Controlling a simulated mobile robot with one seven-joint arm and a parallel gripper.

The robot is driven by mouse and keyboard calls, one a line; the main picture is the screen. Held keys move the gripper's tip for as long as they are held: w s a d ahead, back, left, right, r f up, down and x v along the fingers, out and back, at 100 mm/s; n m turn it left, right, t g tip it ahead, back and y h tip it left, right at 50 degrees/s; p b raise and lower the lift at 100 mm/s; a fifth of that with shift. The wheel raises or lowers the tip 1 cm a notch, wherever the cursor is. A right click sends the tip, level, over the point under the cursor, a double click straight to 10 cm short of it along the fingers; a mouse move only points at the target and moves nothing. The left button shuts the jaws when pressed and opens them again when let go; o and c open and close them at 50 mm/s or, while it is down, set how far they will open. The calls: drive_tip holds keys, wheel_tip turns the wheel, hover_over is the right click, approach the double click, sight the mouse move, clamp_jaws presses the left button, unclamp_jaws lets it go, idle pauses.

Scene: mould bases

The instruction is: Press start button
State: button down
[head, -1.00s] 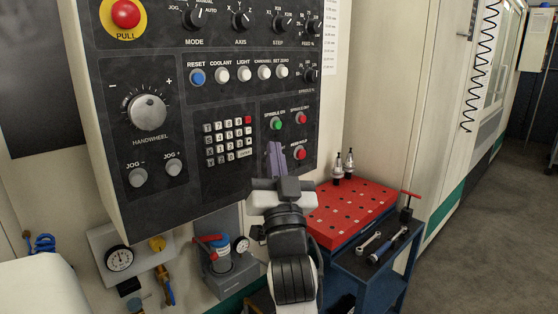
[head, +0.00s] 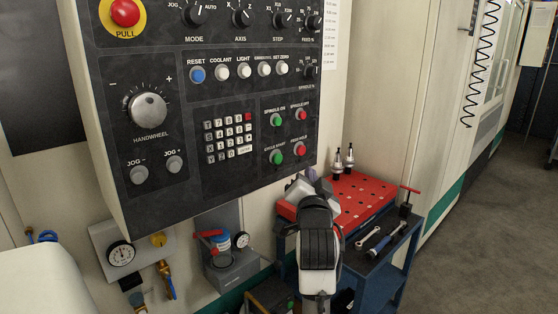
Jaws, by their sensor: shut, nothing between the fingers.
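The green CYCLE START button (head: 276,157) shows clear at the lower right of the dark control panel (head: 225,185). The red FEED HOLD button (head: 299,150) is to its right. The green SPINDLE ON button (head: 275,120) is above it, with the red SPINDLE OFF button (head: 301,115) beside that one. My gripper (head: 312,175) is shut and empty, below and right of the CYCLE START button in the picture and apart from it.
A red-topped cart (head: 360,198) with tool holders (head: 344,162) and hand tools (head: 378,241) stands right of the panel, partly behind my arm. Open floor (head: 480,230) lies at the right.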

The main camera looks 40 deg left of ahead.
sight(278, 159)
drive_tip(key=a, duration=0.7)
drive_tip(key=shift+w+a, duration=0.25)
drive_tip(key=shift+w, duration=0.05)
drive_tip(key=shift+a, duration=0.1)
idle(1.6)
drive_tip(key=shift+a, duration=0.35)
